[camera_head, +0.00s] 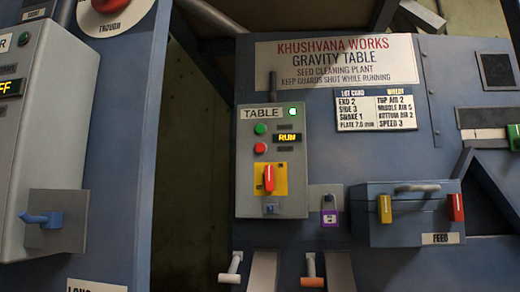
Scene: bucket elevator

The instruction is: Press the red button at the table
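The red button (260,148) is a small round button on the grey control box labelled TABLE (243,185). It sits just below a green button (260,128). A small display (288,138) to its right reads RUN, and a green lamp (293,111) at the top right of the box looks lit. Nothing covers the red button. Neither of my grippers is in view.
Below the buttons is a red rotary switch (268,178) on a yellow plate. A purple padlock (330,218) and a FEED box (375,228) are to the right. White (231,270) and orange (312,272) handles stick out below. Another grey cabinet (55,110) stands left.

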